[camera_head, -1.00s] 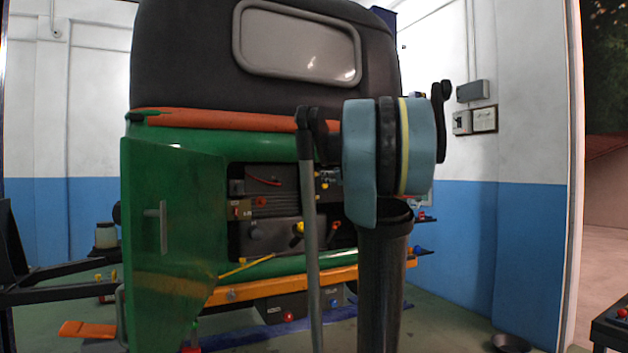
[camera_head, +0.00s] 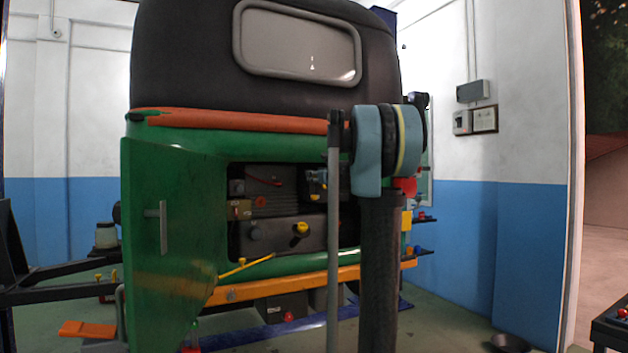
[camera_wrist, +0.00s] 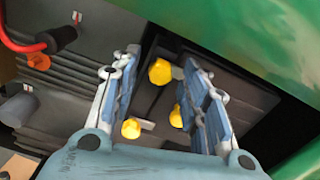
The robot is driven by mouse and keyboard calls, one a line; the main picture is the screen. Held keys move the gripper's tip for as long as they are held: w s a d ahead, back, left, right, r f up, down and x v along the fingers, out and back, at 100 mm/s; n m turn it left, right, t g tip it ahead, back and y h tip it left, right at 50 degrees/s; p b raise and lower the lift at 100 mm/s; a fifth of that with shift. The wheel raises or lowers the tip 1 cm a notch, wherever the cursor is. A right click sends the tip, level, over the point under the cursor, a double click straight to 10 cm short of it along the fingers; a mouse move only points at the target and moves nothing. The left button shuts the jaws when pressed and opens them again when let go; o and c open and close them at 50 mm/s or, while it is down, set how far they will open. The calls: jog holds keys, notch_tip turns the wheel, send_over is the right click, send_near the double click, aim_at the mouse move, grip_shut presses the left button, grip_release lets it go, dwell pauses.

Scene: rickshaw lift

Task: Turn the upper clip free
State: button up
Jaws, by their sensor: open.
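Yellow clip knobs with small metal tabs show in the wrist view, on a dark housing inside the engine bay. The topmost yellow knob (camera_wrist: 160,72), apparently the upper clip, lies between my fingers' tips. Another yellow knob (camera_wrist: 131,128) sits lower left, and a third (camera_wrist: 176,115) is beside the right finger. My gripper (camera_wrist: 158,62) is open, its two blue-grey fingers either side of the knobs; I see no contact with the topmost one.
The green rickshaw's open rear door (camera_head: 170,245) stands left of the bay. An orange bumper (camera_head: 280,284) runs below. A yellow knob (camera_head: 301,229) sits on the grey engine part. In the wrist view a red hose (camera_wrist: 22,42) lies left and the green body edge (camera_wrist: 240,45) is close right.

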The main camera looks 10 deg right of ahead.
jog(key=shift+w+a, duration=0.1)
jog(key=shift+w, duration=0.15)
grip_shut()
jog(key=shift+n, duration=0.3)
